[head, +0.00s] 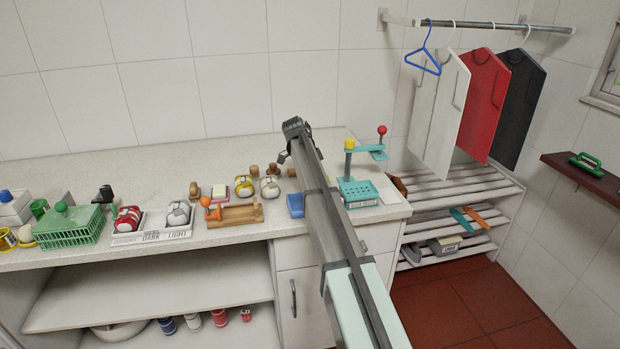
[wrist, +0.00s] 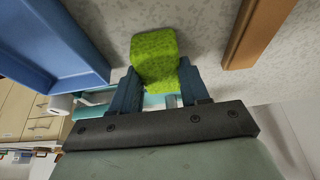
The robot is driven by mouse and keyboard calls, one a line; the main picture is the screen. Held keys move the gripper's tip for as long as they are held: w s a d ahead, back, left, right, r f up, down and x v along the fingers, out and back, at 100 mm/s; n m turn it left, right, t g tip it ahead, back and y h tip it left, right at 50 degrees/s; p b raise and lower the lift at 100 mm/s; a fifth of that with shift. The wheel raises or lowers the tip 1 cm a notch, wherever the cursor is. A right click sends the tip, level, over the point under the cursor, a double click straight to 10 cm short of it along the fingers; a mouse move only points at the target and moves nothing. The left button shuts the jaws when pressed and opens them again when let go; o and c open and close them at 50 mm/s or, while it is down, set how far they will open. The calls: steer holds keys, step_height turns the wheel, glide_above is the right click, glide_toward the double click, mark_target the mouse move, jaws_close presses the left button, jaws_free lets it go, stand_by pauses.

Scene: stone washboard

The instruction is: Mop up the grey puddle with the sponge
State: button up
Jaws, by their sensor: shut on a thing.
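The sponge (wrist: 155,55) is a yellow-green textured block in the wrist view. My gripper (wrist: 157,84) is shut on it, with one dark blue finger on each side. In the head view my gripper (head: 285,156) is above the back part of the counter, and the sponge cannot be made out there. I cannot make out a grey puddle in either view; my arm covers part of the counter.
The pale speckled counter (head: 240,140) holds a wooden rack (head: 235,216), a blue tray (head: 296,205), a teal stand (head: 358,193), a green basket (head: 70,227) and a labelled dark/light tray (head: 152,233). The counter's back strip is mostly clear.

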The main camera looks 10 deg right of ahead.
steer(key=shift+d, duration=0.9)
steer(key=shift+r, duration=3.9)
